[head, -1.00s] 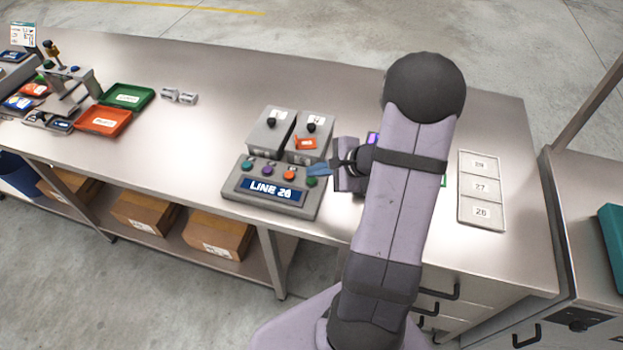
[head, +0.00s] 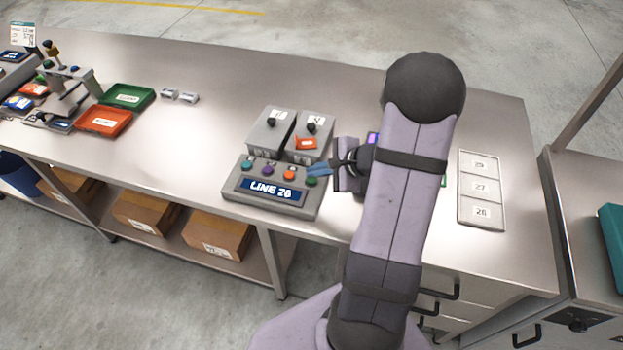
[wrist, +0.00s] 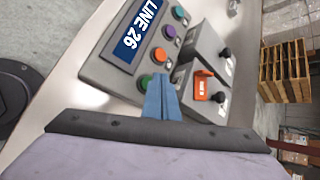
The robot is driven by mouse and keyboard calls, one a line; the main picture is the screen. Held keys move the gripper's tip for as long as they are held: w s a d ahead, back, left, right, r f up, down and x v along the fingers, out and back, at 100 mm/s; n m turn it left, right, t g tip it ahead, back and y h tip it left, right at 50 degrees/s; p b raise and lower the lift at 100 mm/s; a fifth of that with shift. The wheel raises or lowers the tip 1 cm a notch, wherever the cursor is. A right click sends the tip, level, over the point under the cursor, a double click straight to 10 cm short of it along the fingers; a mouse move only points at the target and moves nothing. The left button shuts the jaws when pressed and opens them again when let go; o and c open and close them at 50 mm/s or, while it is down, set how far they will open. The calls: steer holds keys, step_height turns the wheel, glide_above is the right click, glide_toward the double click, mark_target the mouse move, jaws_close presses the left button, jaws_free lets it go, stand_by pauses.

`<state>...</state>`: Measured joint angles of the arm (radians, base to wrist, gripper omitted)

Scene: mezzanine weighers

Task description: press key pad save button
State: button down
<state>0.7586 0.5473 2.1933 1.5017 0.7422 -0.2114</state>
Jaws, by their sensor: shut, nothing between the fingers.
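The grey key pad (head: 232,190) sits on the steel bench with a blue display reading "LINE 26". Its top has a row of teal (head: 247,166), purple (head: 268,170), orange (head: 289,174) and green (head: 311,181) buttons. No label marking the save button is legible. My gripper (head: 318,170) is shut and empty, its blue fingertips at the right end of the key pad, close by the green button. In the wrist view the fingertips (wrist: 161,82) lie beside the green button (wrist: 145,82), with the orange button (wrist: 160,55) beyond them. I cannot tell whether they touch.
Two grey boxes with black knobs (head: 271,122) (head: 312,126) stand directly behind the key pad; the right one carries an orange piece (head: 306,143). A numbered tray (head: 481,227) lies right of my arm. Green (head: 127,97) and red (head: 103,121) trays lie at left. Bench between is mostly clear.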

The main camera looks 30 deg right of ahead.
mark_target(316, 182)
steer(key=shift+f, duration=0.25)
steer(key=shift+f+b, duration=0.2)
steer(key=shift+b, duration=0.4)
steer(key=shift+f+b, duration=0.4)
steer(key=shift+b, duration=0.15)
stand_by(0.5)
steer(key=shift+r, duration=0.1)
stand_by(0.3)
steer(key=shift+r+p, duration=0.55)
steer(key=shift+r, duration=0.2)
steer(key=shift+r, duration=0.1)
steer(key=shift+r+p, duration=1.8)
steer(key=shift+r, duration=0.6)
